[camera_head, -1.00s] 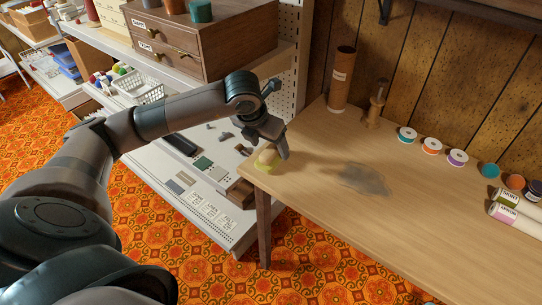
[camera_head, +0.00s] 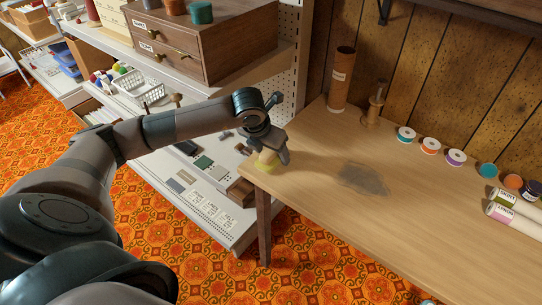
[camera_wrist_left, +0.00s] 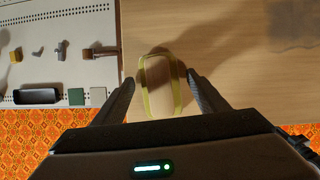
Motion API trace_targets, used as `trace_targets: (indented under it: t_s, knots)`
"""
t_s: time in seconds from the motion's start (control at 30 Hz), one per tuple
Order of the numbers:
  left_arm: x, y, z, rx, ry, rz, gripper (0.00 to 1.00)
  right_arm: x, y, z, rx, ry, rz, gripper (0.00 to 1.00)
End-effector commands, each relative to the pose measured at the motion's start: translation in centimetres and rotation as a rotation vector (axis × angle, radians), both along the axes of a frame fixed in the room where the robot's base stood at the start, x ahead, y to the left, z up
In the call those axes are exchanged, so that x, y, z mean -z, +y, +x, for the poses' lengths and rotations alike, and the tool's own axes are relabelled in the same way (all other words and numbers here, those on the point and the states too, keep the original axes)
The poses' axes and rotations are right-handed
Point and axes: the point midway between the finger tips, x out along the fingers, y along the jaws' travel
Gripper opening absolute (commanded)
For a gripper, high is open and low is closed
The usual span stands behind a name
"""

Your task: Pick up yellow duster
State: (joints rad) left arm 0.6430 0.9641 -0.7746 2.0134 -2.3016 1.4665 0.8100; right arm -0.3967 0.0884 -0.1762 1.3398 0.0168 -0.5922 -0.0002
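The yellow duster (camera_head: 265,164), a pale tan block-like top with a yellow-green edge, sits on the left front corner of the wooden table (camera_head: 310,180). My left gripper (camera_head: 270,158) is right at it, seen from above, and partly covers it in the head view. In the left wrist view the duster (camera_wrist_left: 160,85) lies between the two dark fingers of my left gripper (camera_wrist_left: 160,92), which are spread apart. The left finger shows close to its side; contact cannot be told. My right gripper is not in view.
A grey dusty patch (camera_head: 362,179) marks the tabletop. A brown cylinder (camera_head: 341,80), a wooden spindle (camera_head: 375,103), thread spools (camera_head: 430,146) and labelled rolls (camera_head: 512,218) line the back and right. A white shelf (camera_head: 215,225) with small items stands left of the table.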

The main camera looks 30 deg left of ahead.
Motion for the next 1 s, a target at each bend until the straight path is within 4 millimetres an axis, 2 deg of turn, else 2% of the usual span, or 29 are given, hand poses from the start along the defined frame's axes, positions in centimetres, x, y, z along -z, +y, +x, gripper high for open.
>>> trace_targets:
  t_s: [0.03, 0.13, 0.17, 0.57, 0.67, 0.87, 1.0]
  knots:
    - [0.0, 0.0, 0.0, 0.000, 0.000, 0.000, 0.54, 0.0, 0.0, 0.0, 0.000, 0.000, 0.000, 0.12]
    - [0.0, 0.0, 0.0, 0.000, 0.000, 0.000, 0.30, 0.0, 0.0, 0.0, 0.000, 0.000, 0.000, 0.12]
    - [0.0, 0.0, 0.0, 0.000, 0.000, 0.000, 0.25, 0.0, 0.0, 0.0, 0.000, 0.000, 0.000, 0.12]
    - [-0.4, 0.0, 0.1, 0.000, -0.002, 0.000, 0.25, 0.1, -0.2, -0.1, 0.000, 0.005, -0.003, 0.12]
    - [-1.1, 0.0, 0.1, 0.000, -0.003, 0.001, 0.25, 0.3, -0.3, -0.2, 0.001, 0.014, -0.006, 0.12]
    - [-3.9, 0.0, 0.1, 0.000, -0.005, 0.001, 0.25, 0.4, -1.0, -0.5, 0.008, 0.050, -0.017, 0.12]
    - [-5.4, -2.5, -0.1, 0.005, -0.005, -0.002, 0.25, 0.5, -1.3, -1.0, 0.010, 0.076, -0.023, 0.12]
